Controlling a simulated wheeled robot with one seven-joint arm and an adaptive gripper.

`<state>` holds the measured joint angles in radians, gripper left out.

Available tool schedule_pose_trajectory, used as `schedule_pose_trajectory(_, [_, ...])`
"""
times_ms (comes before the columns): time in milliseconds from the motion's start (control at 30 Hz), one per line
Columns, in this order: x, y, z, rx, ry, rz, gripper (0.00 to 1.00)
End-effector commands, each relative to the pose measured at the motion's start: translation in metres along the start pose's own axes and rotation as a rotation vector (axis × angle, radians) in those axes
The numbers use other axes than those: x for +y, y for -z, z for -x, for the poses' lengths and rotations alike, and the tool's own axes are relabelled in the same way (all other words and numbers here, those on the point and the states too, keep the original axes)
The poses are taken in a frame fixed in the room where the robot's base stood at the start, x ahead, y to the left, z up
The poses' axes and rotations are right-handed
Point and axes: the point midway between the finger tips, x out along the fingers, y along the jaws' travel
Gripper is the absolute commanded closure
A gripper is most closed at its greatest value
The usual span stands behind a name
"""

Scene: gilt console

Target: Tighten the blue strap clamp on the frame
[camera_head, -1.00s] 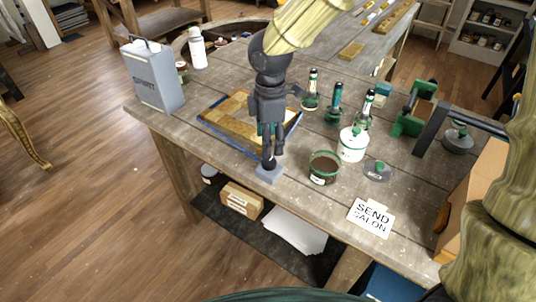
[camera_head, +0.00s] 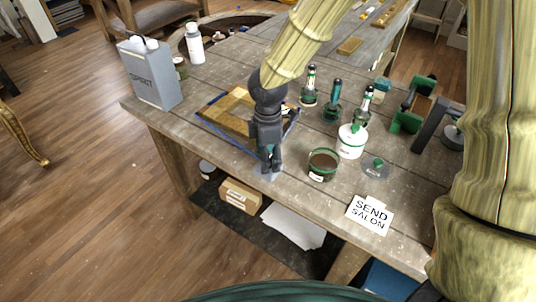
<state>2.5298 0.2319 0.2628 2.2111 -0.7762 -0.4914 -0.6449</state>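The wooden frame (camera_head: 222,118) lies flat on the bench, with a blue strap (camera_head: 216,133) running along its edges. My gripper (camera_head: 268,168) points down at the near right corner of the frame, over a small grey-blue block (camera_head: 263,176) at the bench's front edge. The block is probably the clamp body, but it is small and mostly covered by my gripper. The fingers look close together. I cannot tell whether they hold anything. My arm covers the right part of the frame.
A grey SPIRIT can (camera_head: 150,75) stands left of the frame. Right of my gripper are a brown pot (camera_head: 322,166), a white jar (camera_head: 351,142), a glass lid (camera_head: 375,168) and several green-based bottles (camera_head: 332,107). A SEND SALON card (camera_head: 369,214) lies at the front.

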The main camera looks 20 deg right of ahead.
Motion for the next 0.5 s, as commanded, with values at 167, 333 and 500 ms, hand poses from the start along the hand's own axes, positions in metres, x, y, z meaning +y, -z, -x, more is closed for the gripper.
schedule_pose_trajectory(167, [0.0000,0.0000,0.0000,0.000,0.000,0.000,0.71])
schedule_pose_trajectory(333, [0.0001,0.0000,0.0003,0.000,0.000,0.000,0.88])
schedule_pose_trajectory(500, [0.0002,0.0000,0.0008,0.000,0.000,-0.013,0.88])
